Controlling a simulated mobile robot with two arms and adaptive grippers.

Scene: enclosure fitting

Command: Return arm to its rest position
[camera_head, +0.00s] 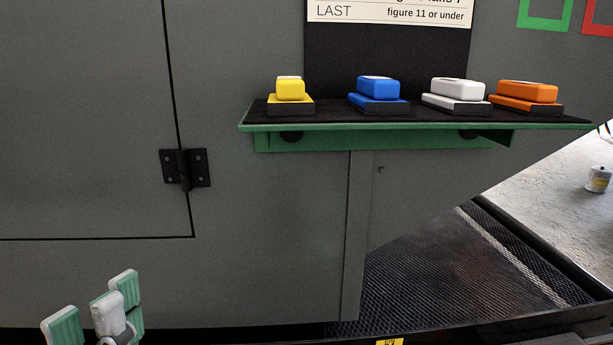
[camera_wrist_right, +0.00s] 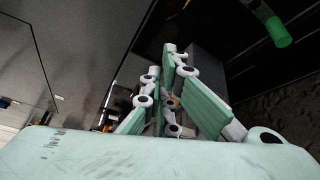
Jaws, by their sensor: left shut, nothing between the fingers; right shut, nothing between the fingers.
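My left gripper (camera_head: 98,314) shows at the bottom left of the head view, with white fingers and green pads. It is shut and empty, low in front of the grey panel (camera_head: 90,120) and well below and left of the shelf. My right gripper (camera_wrist_right: 172,102) shows in the right wrist view, with pale green pads and white joints. It is shut with nothing held. The right gripper is not seen in the head view.
A green-edged shelf (camera_head: 350,128) holds a yellow block (camera_head: 290,90), a blue block (camera_head: 379,89), a white block (camera_head: 457,90) and an orange block (camera_head: 527,92), each on a base. A black hinge (camera_head: 185,169) sits on the panel. A can (camera_head: 598,179) stands at right.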

